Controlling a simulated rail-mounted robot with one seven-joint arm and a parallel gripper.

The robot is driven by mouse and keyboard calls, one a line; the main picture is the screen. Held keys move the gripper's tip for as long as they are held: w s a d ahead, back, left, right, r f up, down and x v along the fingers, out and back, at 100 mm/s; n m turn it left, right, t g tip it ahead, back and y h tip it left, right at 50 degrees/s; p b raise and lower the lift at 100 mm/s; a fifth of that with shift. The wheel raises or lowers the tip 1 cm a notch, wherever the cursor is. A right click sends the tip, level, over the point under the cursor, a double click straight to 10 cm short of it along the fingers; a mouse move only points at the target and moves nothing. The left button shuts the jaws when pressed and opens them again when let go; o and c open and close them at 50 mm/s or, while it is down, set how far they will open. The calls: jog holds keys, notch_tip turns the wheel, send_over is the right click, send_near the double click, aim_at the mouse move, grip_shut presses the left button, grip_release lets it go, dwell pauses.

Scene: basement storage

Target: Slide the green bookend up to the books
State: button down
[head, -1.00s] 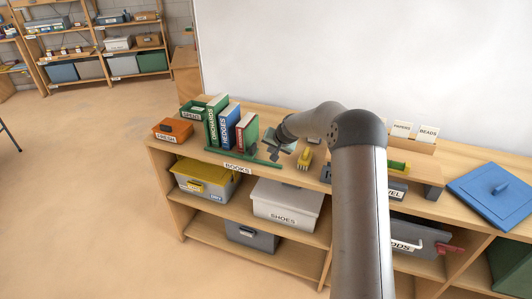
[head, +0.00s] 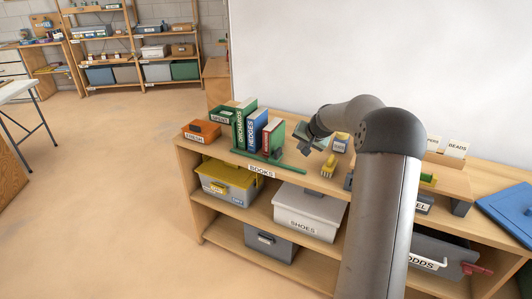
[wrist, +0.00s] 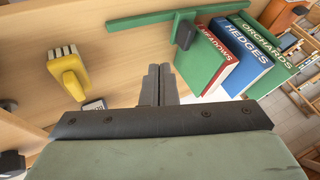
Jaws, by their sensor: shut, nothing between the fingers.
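The green bookend (head: 279,139) stands upright at the right end of the books, against the red book (head: 268,135) as far as I can see. Its dark knob (wrist: 185,33) shows in the wrist view. The blue book (head: 256,128) and green book (head: 241,124) stand to the left of the red one. A low green strip (head: 252,160) runs along the front of the books. My gripper (head: 303,149) is shut and empty, just right of the bookend. In the wrist view its fingers (wrist: 160,72) are beside the bookend plate (wrist: 198,62), apparently apart from it.
A yellow brush (head: 328,167) lies on the shelf top to the right, with a small labelled block (head: 341,142) behind it. A white wall (head: 380,55) rises behind.

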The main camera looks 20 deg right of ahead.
aim_at(278, 151)
jog(key=p+x, duration=0.1)
jog(key=x, duration=0.4)
jog(key=p+x, duration=0.1)
jog(key=x, duration=0.4)
jog(key=shift+s+d, duration=0.1)
jog(key=shift+d, duration=0.15)
jog(key=shift+w+a+r+p, duration=0.25)
jog(key=shift+w+a+p, duration=0.25)
jog(key=shift+w+a, duration=0.45)
jog(key=shift+w+a+f, duration=0.1)
jog(key=shift+w+a, duration=0.3)
jog(key=shift+a, duration=0.05)
jog(key=shift+w+a, duration=0.1)
jog(key=shift+w+a+b, duration=0.4)
jog(key=shift+w+a, duration=0.45)
jog(key=shift+d, duration=0.1)
jog(key=shift+s, duration=0.1)
